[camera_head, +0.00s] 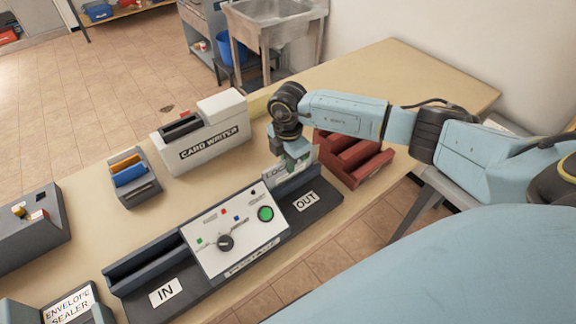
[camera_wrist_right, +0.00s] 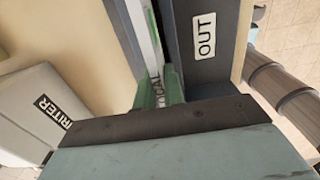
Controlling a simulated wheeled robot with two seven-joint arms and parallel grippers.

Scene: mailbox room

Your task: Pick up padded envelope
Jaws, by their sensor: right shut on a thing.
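A flat, pale padded envelope (camera_head: 281,179) stands on edge in the OUT end of the postage machine. It bears the letters "LOC" in the head view, the rest being covered. My right gripper (camera_head: 297,163) comes down on it from above and is shut on its upper edge. In the right wrist view the green fingers of the right gripper (camera_wrist_right: 160,92) close around the thin envelope (camera_wrist_right: 173,80), beside the OUT label. My left gripper is not in view.
The postage machine (camera_head: 207,251) has a dial and a green button, with an IN tray (camera_head: 135,297) at its left. A card writer (camera_head: 208,139) stands behind. A red rack (camera_head: 352,158) sits right of the gripper. The far right tabletop (camera_head: 420,80) is clear.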

